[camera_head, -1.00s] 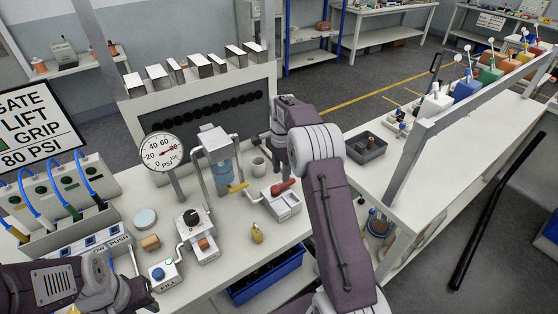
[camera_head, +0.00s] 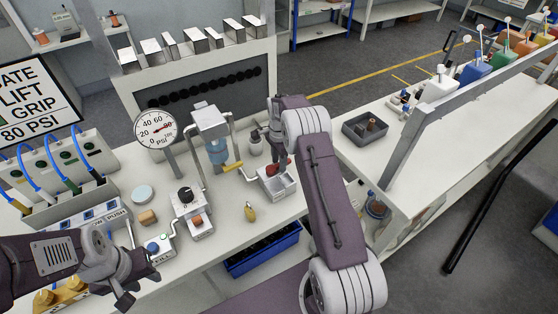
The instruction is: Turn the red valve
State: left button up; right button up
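The red valve (camera_head: 285,168) is a red handle on a small white tray-like box (camera_head: 282,190) on the bench. It is partly hidden by my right arm. My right gripper (camera_head: 271,158) points down at the valve's left edge, from above. Its fingertips are small and partly covered, so I cannot tell whether they touch the handle or how wide they are. My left gripper (camera_head: 142,287) is at the lower left, in front of the box marked FILL, with its fingers apart and nothing between them.
A pressure gauge (camera_head: 156,129) and a glass cylinder (camera_head: 218,150) with blue inside stand left of the valve. A yellow handle (camera_head: 233,167), a black-knobbed box (camera_head: 190,205) and a yellow pear-shaped piece (camera_head: 250,212) are near. A grey bin (camera_head: 364,130) sits on the right table.

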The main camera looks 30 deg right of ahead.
jog(key=shift+a, duration=0.1)
grip_shut()
dwell(1.3)
